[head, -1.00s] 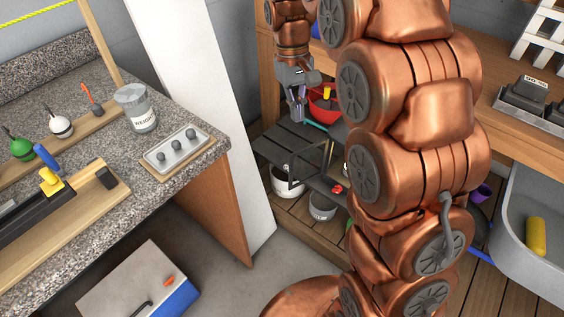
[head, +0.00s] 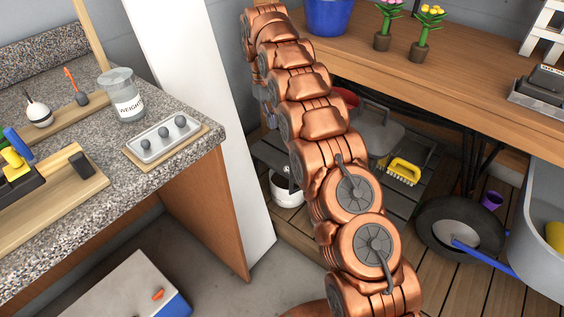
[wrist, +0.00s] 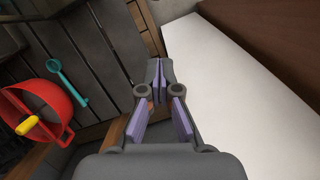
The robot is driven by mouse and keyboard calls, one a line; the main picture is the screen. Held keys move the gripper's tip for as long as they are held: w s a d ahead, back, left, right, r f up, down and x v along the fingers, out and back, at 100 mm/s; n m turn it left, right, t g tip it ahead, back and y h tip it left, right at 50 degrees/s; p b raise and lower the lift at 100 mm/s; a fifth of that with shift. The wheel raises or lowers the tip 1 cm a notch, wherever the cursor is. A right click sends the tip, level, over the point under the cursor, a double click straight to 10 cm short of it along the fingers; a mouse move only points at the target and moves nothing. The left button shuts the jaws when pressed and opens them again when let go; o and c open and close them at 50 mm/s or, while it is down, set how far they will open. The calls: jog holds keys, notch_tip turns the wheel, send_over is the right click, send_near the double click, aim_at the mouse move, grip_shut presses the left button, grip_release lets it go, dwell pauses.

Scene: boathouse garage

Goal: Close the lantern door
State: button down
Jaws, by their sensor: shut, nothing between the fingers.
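My gripper (wrist: 159,80) is shut and empty in the wrist view, its fingertips pressed together. It is over the dark slatted shelf, close beside the white post. In the head view my arm covers nearly all of the gripper. I cannot make out the lantern or its door clearly now. In the head view, only a bit of thin dark frame beside my arm, above a white pot (head: 287,193), may belong to it. The wrist view does not show the lantern, so I cannot tell how far its door is open.
The white post (wrist: 240,75) stands close on the right. A yellow brush (head: 404,171) is on the lower shelf, under the wooden bench (head: 460,90).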

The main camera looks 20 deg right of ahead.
jog(key=s+d+f+b, duration=0.1)
jog(key=s+f+b, duration=0.3)
jog(key=f, duration=0.6)
jog(key=shift+s+d+f+b, duration=0.3)
jog(key=shift+s+f+b, duration=0.05)
jog(key=shift+s, duration=0.5)
jog(key=shift+s+d, duration=0.1)
dwell(0.5)
